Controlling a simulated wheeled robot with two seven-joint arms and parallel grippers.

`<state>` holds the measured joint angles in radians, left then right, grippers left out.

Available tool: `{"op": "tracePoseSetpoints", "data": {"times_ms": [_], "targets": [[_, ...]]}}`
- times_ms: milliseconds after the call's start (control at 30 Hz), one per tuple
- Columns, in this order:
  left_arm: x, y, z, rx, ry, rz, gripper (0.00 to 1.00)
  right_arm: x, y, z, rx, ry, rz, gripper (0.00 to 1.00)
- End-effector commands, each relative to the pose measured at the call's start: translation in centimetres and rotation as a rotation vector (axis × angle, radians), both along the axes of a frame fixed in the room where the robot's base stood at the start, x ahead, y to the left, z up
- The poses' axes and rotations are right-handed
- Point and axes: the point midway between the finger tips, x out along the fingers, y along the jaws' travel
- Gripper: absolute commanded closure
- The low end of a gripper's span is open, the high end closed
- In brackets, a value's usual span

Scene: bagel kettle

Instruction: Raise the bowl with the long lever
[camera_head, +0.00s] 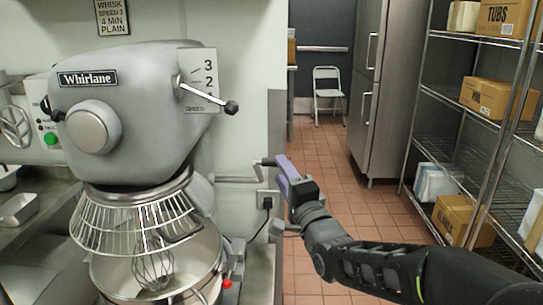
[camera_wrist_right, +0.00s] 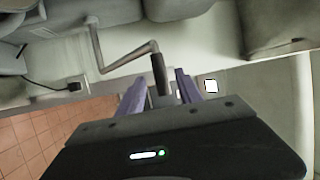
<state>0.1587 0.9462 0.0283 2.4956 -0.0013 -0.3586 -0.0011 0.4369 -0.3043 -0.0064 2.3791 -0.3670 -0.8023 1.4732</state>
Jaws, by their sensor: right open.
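The steel bowl (camera_head: 112,277) sits under the grey mixer (camera_head: 130,110), with a wire guard (camera_head: 105,213) above it and a whisk (camera_head: 153,270) reaching into it. The long lever (camera_head: 236,179) is a bent grey rod at the mixer's right side with a dark grip at its end. In the right wrist view the lever (camera_wrist_right: 125,56) ends in a black grip (camera_wrist_right: 159,75) lying between the purple fingers. My right gripper (camera_head: 283,172), also in the wrist view (camera_wrist_right: 160,84), is open around that grip. Contact cannot be told. My left gripper is not in view.
A shorter lever with a black knob (camera_head: 232,107) points from the mixer's upper right beside a number scale. A plug and cable (camera_head: 266,203) are on the wall below the long lever. A wire shelf with boxes (camera_head: 490,97) stands right; the tiled aisle (camera_head: 330,160) is clear.

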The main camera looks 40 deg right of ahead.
Motion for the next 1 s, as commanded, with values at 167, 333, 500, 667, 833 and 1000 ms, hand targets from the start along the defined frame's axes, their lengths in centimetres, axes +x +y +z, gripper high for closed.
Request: {"op": "tracePoseSetpoints", "data": {"times_ms": [167, 333, 500, 667, 833, 1000], "targets": [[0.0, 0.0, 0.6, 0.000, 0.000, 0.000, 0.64, 2.0, -0.5, 0.4, 0.001, 0.002, 0.000, 0.58], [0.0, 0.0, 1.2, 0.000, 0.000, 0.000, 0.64, 4.6, -1.2, 0.9, 0.002, 0.001, 0.000, 0.58], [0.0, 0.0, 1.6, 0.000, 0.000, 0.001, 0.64, 6.5, -1.7, 1.3, -0.001, 0.001, 0.000, 0.58], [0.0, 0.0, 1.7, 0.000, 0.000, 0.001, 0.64, 7.0, -1.8, 1.3, 0.000, 0.000, 0.000, 0.58], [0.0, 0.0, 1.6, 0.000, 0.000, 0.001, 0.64, 7.0, -1.8, 1.3, 0.000, 0.000, 0.000, 0.58], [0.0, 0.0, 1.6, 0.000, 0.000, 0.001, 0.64, 7.0, -1.8, 1.3, 0.000, 0.000, 0.000, 0.70]]}}
